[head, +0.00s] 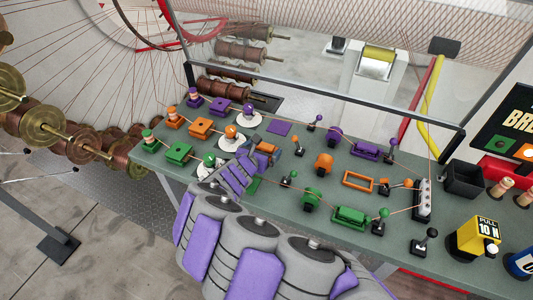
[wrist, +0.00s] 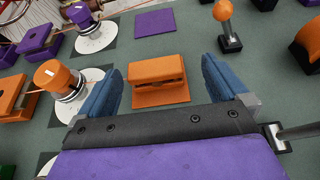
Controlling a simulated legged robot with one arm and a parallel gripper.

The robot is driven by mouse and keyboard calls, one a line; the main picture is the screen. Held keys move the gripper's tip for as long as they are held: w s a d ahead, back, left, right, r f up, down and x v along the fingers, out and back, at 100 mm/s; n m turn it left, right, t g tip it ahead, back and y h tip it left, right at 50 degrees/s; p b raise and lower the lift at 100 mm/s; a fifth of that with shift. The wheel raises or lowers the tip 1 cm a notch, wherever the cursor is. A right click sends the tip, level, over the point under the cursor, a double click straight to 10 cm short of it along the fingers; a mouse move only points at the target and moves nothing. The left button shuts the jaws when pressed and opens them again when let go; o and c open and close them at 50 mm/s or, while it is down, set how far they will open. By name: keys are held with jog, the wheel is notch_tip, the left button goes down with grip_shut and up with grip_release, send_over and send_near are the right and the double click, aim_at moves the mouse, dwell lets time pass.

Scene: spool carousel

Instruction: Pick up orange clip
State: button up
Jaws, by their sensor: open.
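The orange clip (wrist: 157,70) is a blocky piece with a slot along its front, resting on a flat orange square pad (wrist: 160,98) in the wrist view. My gripper (wrist: 161,65) is open, with one blue finger to the left of the clip and the other to the right. Gaps show between the clip and both fingers. In the head view my gripper (head: 273,150) is low over the table, and the clip (head: 266,147) is partly hidden by it.
An orange knob on a white disc (wrist: 62,80) stands close left of my gripper. An orange ball-topped lever (wrist: 226,22) stands behind right. A bare purple pad (wrist: 155,23) lies behind the clip. The green table (head: 335,222) holds several other orange, purple and green parts.

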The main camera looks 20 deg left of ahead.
aim_at(261, 147)
jog(key=shift+w+a+f+b, duration=0.2)
jog(key=shift+w+f, duration=0.15)
jog(key=shift+w, duration=0.15)
jog(key=shift+w+a+f+b, duration=0.1)
jog(key=shift+w+f+b, duration=0.15)
jog(key=shift+w, duration=0.2)
jog(key=shift+w+a+f, duration=0.1)
jog(key=shift+w+a, duration=0.05)
jog(key=shift+a, duration=0.3)
jog(key=shift+d+r, duration=0.2)
jog(key=shift+d, duration=0.45)
jog(key=c, duration=0.6)
jog(key=shift+a+f, duration=0.1)
jog(key=shift+a, duration=0.3)
jog(key=c, duration=0.5)
jog(key=shift+o, duration=0.2)
jog(key=shift+d, duration=0.1)
jog(key=shift+c, duration=0.2)
